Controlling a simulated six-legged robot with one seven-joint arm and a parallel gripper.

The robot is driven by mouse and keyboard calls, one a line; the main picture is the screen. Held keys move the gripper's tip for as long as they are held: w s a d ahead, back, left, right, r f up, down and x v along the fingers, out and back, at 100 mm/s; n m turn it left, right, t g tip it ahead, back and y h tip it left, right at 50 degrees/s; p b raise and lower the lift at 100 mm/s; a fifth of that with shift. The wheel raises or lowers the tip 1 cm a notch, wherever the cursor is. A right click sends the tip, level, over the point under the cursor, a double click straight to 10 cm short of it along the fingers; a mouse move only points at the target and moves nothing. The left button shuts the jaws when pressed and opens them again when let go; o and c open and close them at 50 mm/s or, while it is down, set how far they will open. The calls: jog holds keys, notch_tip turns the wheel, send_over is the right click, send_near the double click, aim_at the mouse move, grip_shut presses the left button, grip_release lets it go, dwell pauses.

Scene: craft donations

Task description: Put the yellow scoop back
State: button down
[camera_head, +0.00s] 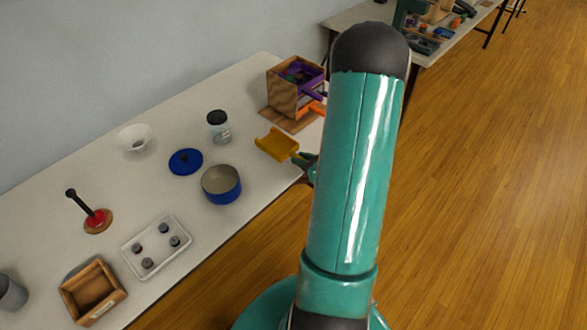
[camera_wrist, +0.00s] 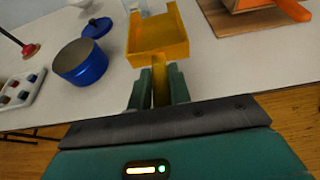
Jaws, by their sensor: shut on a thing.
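The yellow scoop (camera_head: 277,145) shows over the table, to the right of the blue pot. My gripper (camera_head: 302,160) is shut on its handle, mostly hidden behind my arm. In the wrist view the scoop (camera_wrist: 158,38) points away from my gripper (camera_wrist: 159,88), its open tray facing up and its handle between the two fingers. The scoop looks level; I cannot tell whether it touches the table. A wooden box (camera_head: 285,96) with purple items in it stands on a wooden board (camera_head: 290,122) behind the scoop, with orange handles beside it.
A blue pot (camera_head: 221,192), blue lid (camera_head: 186,161), glass jar (camera_head: 218,128) and white bowl (camera_head: 134,138) stand left of the scoop. The table's front edge runs close by my arm.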

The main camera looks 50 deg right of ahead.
aim_at(295, 174)
jog(key=w+f, duration=0.1)
jog(key=f, duration=0.1)
jog(key=w+f, duration=0.1)
jog(key=w, duration=0.1)
jog(key=shift+a+f, duration=0.15)
jog(key=shift+f, duration=0.25)
jog(key=shift+w+f, duration=0.1)
jog(key=shift+f, duration=1.45)
jog(key=c, duration=1.3)
grip_release()
jog(key=shift+f, duration=0.15)
